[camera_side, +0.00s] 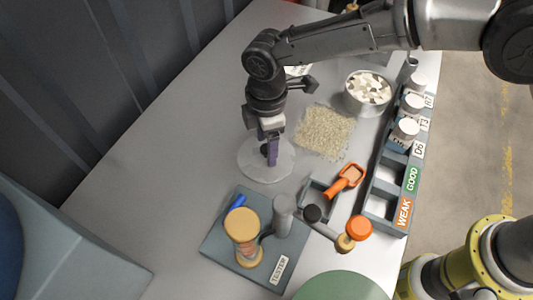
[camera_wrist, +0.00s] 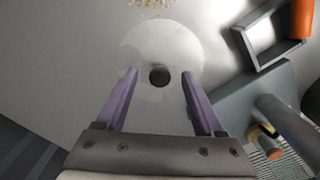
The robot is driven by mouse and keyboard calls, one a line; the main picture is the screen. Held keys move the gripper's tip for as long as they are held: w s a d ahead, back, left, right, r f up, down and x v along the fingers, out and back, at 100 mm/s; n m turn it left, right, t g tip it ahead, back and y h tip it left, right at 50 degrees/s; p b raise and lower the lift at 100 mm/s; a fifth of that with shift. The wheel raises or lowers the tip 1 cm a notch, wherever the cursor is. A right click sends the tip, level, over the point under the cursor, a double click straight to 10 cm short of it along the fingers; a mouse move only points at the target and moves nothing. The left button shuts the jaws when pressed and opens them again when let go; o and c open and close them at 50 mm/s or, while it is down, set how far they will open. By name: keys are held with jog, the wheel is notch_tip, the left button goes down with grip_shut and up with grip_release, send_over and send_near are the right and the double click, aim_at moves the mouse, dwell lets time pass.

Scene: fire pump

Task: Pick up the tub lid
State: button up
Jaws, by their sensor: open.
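The tub lid (camera_side: 265,167) is a pale, see-through disc lying flat on the light table. It also shows in the wrist view (camera_wrist: 160,45), with a dark round knob (camera_wrist: 159,76) at its middle. My gripper (camera_side: 269,160) points down over the lid. In the wrist view my gripper (camera_wrist: 158,74) is open, with one purple finger on each side of the knob and gaps between. I cannot tell whether the fingertips touch the lid. In the side view the fingers partly hide the knob.
A tester board (camera_side: 222,245) with an hourglass-shaped part (camera_side: 243,224) stands in front. A spread of grains (camera_side: 324,130) and a round tub (camera_side: 368,92) lie behind to the right. A rack (camera_side: 398,172) with jars and WEAK and GOOD labels runs along the right edge. The table's left is clear.

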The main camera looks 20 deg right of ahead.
grip_shut()
jog(key=shift+r, duration=0.2)
